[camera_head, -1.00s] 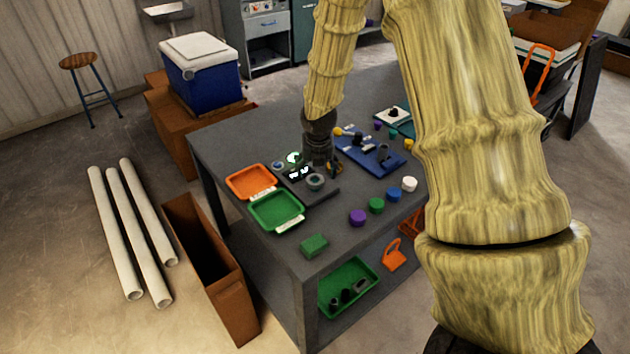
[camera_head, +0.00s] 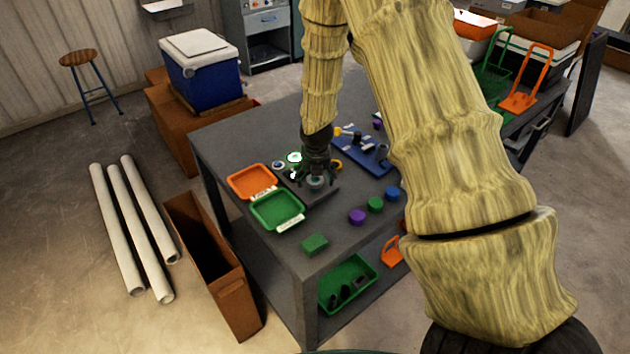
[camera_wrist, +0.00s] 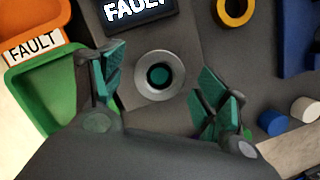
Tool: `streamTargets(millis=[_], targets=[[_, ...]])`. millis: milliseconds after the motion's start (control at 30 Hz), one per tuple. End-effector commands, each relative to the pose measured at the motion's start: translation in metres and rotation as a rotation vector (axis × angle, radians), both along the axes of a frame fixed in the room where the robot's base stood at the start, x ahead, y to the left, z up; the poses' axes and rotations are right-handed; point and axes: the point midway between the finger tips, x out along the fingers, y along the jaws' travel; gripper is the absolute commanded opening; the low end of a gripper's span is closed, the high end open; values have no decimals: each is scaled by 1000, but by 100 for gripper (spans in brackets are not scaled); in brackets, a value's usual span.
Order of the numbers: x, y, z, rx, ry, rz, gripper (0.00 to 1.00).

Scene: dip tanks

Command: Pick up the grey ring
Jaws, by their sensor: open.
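The grey ring (camera_wrist: 160,75) shows in the wrist view as a round grey band with a dark teal centre. It rests on a dark station plate (camera_wrist: 165,28). My gripper (camera_wrist: 155,98) is open, with its teal-padded fingers apart, one to the left and one to the right of the ring, touching nothing that I can see. In the head view my gripper (camera_head: 315,180) is low over the table at the ring (camera_head: 316,182), whose edges it partly hides.
An orange tray (camera_head: 232,187) and a green tray (camera_head: 252,214) stand left of my gripper. A display reading FAULT (camera_wrist: 139,10) is beyond the ring. A yellow ring (camera_wrist: 235,10), a blue fixture (camera_head: 345,155) and several coloured caps lie to the right. A green block (camera_head: 314,244) sits near the front edge.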

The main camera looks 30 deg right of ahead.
Motion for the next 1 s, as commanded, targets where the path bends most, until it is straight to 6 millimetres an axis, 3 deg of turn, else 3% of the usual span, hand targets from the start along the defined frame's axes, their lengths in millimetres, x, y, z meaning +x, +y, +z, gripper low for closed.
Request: streamTargets(millis=[67,333,733,1000], targets=[[0,0,0,0,0,0,69],[0,0,0,0,0,0,19],[0,0,3,1,-1,-1,18],[0,0,22,2,-2,-1,18]])
